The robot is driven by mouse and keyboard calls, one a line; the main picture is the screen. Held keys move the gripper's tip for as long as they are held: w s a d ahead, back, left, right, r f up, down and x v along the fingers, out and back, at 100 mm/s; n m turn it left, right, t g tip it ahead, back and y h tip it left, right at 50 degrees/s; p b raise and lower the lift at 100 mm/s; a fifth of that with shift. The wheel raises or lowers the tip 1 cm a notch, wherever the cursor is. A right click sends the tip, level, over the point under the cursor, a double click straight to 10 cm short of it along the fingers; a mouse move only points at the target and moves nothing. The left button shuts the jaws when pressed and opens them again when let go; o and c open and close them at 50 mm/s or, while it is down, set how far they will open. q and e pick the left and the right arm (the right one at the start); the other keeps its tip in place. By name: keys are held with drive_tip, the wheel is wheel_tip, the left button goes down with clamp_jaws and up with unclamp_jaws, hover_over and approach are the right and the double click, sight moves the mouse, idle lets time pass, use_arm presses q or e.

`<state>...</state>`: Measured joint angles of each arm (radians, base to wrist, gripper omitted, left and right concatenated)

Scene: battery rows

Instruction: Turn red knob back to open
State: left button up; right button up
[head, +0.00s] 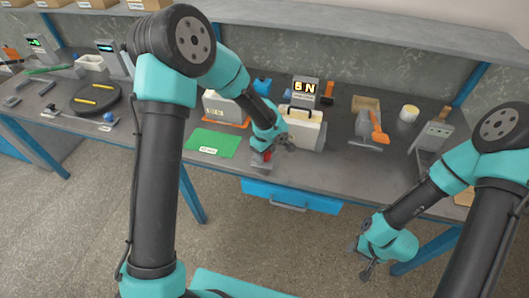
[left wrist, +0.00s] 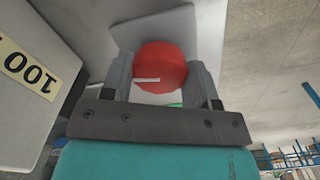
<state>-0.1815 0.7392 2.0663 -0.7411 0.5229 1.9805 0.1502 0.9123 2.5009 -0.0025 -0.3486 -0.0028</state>
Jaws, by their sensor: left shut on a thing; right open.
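The red knob (left wrist: 160,67) fills the space between the fingers of my left gripper in the left wrist view. It is round, with a short white mark on its face. My left gripper (left wrist: 161,84) is shut on the knob, one finger on each side. The knob sits on a small grey block (left wrist: 190,25). In the head view my left gripper (head: 268,152) is at the front edge of the bench, and a bit of the red knob (head: 267,156) shows below it. My right gripper (head: 364,258) is open and empty, in front of the bench at the right.
A green mat (head: 212,143) lies left of the knob. A cream box with a handle (head: 303,128) stands just right of it. A blue drawer (head: 290,196) hangs under the bench. An orange-handled tool (head: 378,128) lies farther right.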

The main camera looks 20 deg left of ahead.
use_arm(q)
drive_tip(key=n, duration=1.1)
drive_tip(key=shift+n, duration=0.4)
drive_tip(key=shift+w+r, duration=0.1)
drive_tip(key=o, duration=0.9)
wheel_tip(320, 180, up, 17)
drive_tip(key=shift+a+r, duration=0.1)
drive_tip(key=shift+r, duration=0.05)
idle(0.5)
